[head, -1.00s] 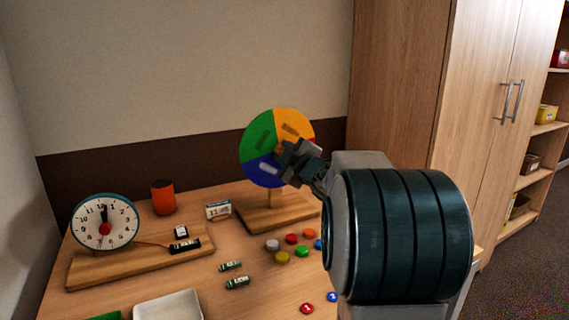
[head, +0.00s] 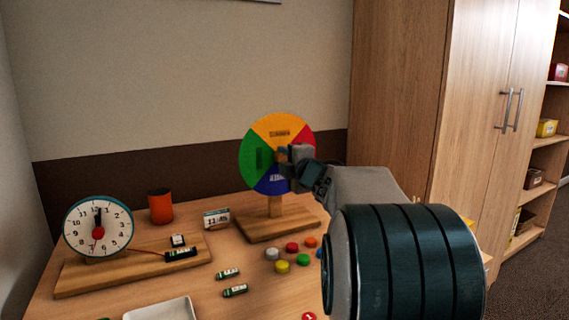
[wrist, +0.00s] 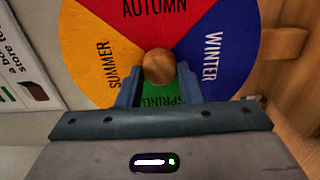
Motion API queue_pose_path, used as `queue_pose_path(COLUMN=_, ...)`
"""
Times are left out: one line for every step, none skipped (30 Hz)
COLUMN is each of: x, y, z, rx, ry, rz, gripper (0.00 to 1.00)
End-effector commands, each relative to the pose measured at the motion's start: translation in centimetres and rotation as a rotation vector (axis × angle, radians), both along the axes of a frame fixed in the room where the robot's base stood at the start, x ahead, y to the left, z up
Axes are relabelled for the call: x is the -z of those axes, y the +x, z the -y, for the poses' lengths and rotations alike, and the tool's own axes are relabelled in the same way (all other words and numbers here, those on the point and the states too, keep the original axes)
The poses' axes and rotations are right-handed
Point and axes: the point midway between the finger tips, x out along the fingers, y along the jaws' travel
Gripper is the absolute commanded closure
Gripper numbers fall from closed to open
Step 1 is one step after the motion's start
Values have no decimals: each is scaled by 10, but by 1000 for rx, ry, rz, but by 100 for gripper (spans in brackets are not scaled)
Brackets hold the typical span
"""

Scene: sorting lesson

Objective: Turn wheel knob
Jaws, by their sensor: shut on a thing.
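The season wheel (head: 262,132) stands upright on a wooden stand (head: 277,222) at the back of the table. In the head view its orange part is at top, green at left, blue at bottom and red at right. The wrist view shows the wheel (wrist: 207,27) with the words summer, autumn, winter and spring, and a round wooden knob (wrist: 159,67) at its centre. My gripper (wrist: 160,90) is shut on the knob, one finger at each side. In the head view my gripper (head: 290,165) covers part of the wheel's middle and right side.
A clock (head: 98,226) on a wooden board, an orange cup (head: 160,206) and a small card reading 11:45 (head: 216,218) stand at left. Several coloured discs (head: 282,267), two batteries (head: 235,291) and a white tray (head: 160,310) lie in front. A tall cabinet (head: 400,110) stands at right.

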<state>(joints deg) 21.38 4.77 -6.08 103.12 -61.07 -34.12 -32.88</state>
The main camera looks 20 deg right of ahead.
Motion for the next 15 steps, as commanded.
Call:
queue_pose_path(x=1, y=0, z=0, rx=0, ry=-4, rz=-1, gripper=90)
queue_pose_path(x=1, y=0, z=0, rx=0, ry=-5, rz=-1, gripper=90)
queue_pose_path(x=0, y=0, z=0, rx=0, ry=-6, rz=-1, gripper=90)
queue_pose_path(x=1, y=0, z=0, rx=0, ry=-7, rz=-1, gripper=90)
queue_pose_path(x=0, y=0, z=0, rx=0, ry=-7, rz=-1, gripper=90)
queue_pose_path(x=0, y=0, z=0, rx=0, ry=-7, rz=-1, gripper=90)
queue_pose_path(x=0, y=0, z=0, rx=0, ry=-7, rz=-1, gripper=90)
queue_pose_path(x=0, y=0, z=0, rx=0, ry=-6, rz=-1, gripper=90)
queue_pose_path(x=0, y=0, z=0, rx=0, ry=-6, rz=-1, gripper=90)
queue_pose_path(x=0, y=0, z=0, rx=0, ry=-6, rz=-1, gripper=90)
queue_pose_path(x=0, y=0, z=0, rx=0, ry=-6, rz=-1, gripper=90)
queue_pose_path(x=0, y=0, z=0, rx=0, ry=-6, rz=-1, gripper=90)
queue_pose_path(x=0, y=0, z=0, rx=0, ry=-5, rz=-1, gripper=61)
queue_pose_path(x=0, y=0, z=0, rx=0, ry=-5, rz=-1, gripper=53)
queue_pose_path(x=0, y=0, z=0, rx=0, ry=-5, rz=-1, gripper=46)
